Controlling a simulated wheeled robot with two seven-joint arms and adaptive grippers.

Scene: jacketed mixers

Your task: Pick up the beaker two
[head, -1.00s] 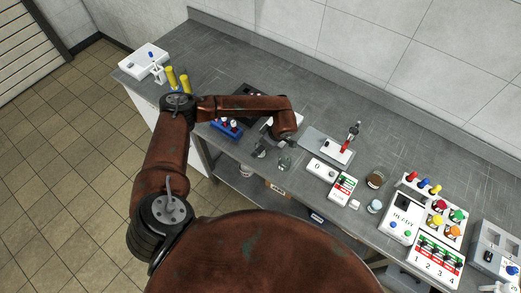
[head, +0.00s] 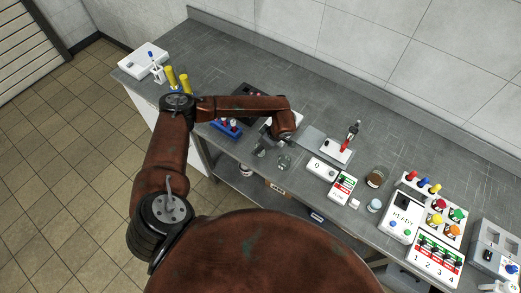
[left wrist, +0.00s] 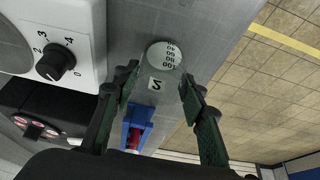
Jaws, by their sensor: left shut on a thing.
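Beaker two (left wrist: 163,72), clear glass with a "2" label and printed graduations, stands out in the left wrist view between the two fingers. My left gripper (left wrist: 158,98) is shut on it, one finger on each side. In the head view, my left gripper (head: 268,141) is near the front edge of the bench, partly hidden by my arm. Its hold on the beaker is too small to read there. My right gripper is in neither view.
A blue rack (head: 226,127) is left of the gripper. A clear glass vessel (head: 284,161) stands close on the right, near the bench edge. A white device with a numbered dial (left wrist: 57,62) is beside the gripper. Several devices and bottles fill the right bench.

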